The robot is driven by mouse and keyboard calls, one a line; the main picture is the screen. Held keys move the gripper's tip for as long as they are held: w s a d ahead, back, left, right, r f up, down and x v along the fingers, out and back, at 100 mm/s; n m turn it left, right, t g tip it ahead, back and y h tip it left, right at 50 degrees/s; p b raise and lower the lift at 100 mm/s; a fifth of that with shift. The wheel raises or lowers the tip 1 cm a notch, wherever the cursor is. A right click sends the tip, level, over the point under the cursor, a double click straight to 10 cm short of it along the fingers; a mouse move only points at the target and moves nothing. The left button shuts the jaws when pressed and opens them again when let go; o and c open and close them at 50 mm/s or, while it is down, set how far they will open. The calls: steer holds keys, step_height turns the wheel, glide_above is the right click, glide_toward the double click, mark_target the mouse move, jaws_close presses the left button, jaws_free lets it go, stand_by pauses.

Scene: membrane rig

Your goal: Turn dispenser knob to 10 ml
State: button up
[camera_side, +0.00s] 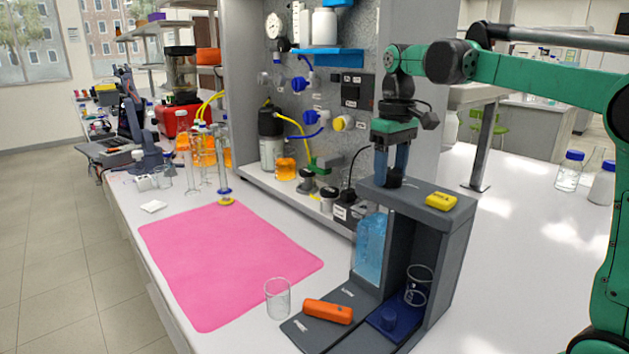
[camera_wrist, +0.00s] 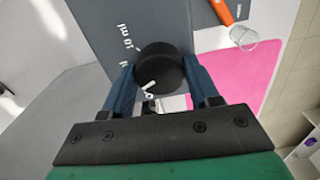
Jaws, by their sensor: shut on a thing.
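The dispenser (camera_side: 450,222) is a dark grey stand at the front right of the bench in the side view. Its black round knob (camera_wrist: 163,72) sits on the top plate (camera_wrist: 110,18). A white pointer line on the knob lies toward its lower left in the wrist view. The "10 ml" mark (camera_wrist: 125,36) and a tick are on the plate, up and left of the knob, apart from the pointer line. My gripper (camera_side: 390,176) points down over the top plate. Its blue fingers (camera_wrist: 160,78) are shut on the knob from both sides. Other scale marks are partly hidden.
A yellow block (camera_side: 441,201) lies on the dispenser's top, right of my gripper. A glass beaker (camera_side: 418,290) stands inside the frame. An orange object (camera_side: 327,311) and another beaker (camera_side: 278,298) are at the front, near the pink mat (camera_side: 225,260).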

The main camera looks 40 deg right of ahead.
mark_target(391, 170)
steer(key=m, duration=1.1)
steer(key=shift+m, duration=1.9)
steer(key=o, duration=1.3)
steer(key=shift+r, duration=2.85)
